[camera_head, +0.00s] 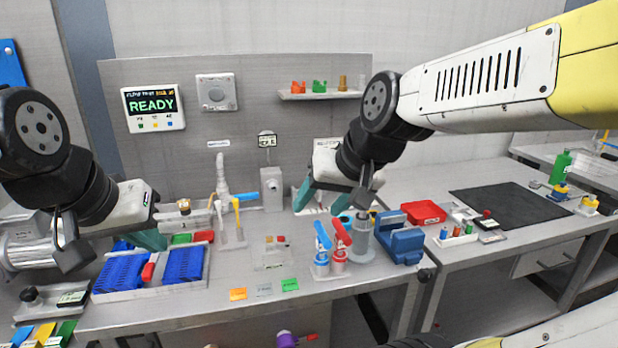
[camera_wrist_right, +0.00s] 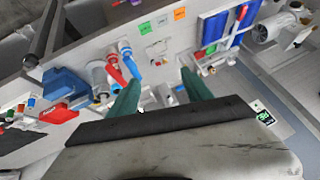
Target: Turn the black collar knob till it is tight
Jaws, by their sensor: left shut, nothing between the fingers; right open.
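Two dark knobs show in the head view, and I cannot tell which is the black collar knob. One dark round knob (camera_head: 426,274) is at the right front edge of the main bench. Another black knob (camera_head: 30,295) sits on a small grey unit at the far left. My right gripper (camera_head: 324,199) is open and empty above the back middle of the bench, apart from both knobs. Its two teal fingers are spread in the right wrist view (camera_wrist_right: 162,92). My left gripper (camera_head: 150,240) is shut and empty above the blue racks at the left.
Red and blue handled valves (camera_head: 339,240), a grey cylinder (camera_head: 361,243) and a blue block-shaped device (camera_head: 400,245) stand at the bench's right. Blue racks (camera_head: 183,264) lie at the left. A screen (camera_head: 153,108) reads READY. The front middle is mostly clear, with small coloured cards.

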